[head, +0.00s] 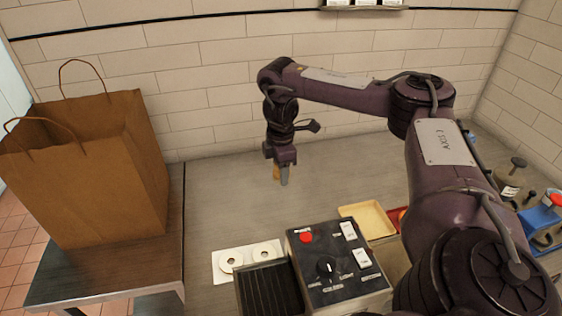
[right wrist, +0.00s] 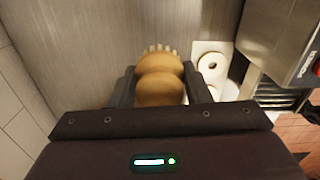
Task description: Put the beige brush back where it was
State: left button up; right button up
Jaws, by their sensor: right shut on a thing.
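My right gripper (head: 280,177) is shut on the beige brush (right wrist: 160,88) and holds it over the middle of the counter. In the right wrist view the brush sits between the two fingers (right wrist: 155,90), with its pale bristles at the far end. In the head view only a small tan part of the brush (head: 276,173) shows beside the dark fingers, which point down. The brush looks apart from the counter, but its exact height is hard to tell. My left gripper is not in view.
A yellow tray (head: 368,220) stands behind the box. A paper bag (head: 90,170) stands at left. The counter around the gripper (head: 230,205) is clear.

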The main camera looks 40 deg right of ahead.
jog(key=b, duration=0.5)
send_over(280, 218)
notch_tip(280, 218, down, 12)
jog(key=shift+s+d+r, duration=0.1)
jog(key=shift+r, duration=0.05)
notch_tip(280, 218, down, 5)
jog(key=shift+r+p, duration=0.1)
jog(key=shift+p, duration=0.25)
jog(key=shift+f, duration=0.2)
jog(key=shift+f, duration=0.2)
jog(key=o, duration=0.9)
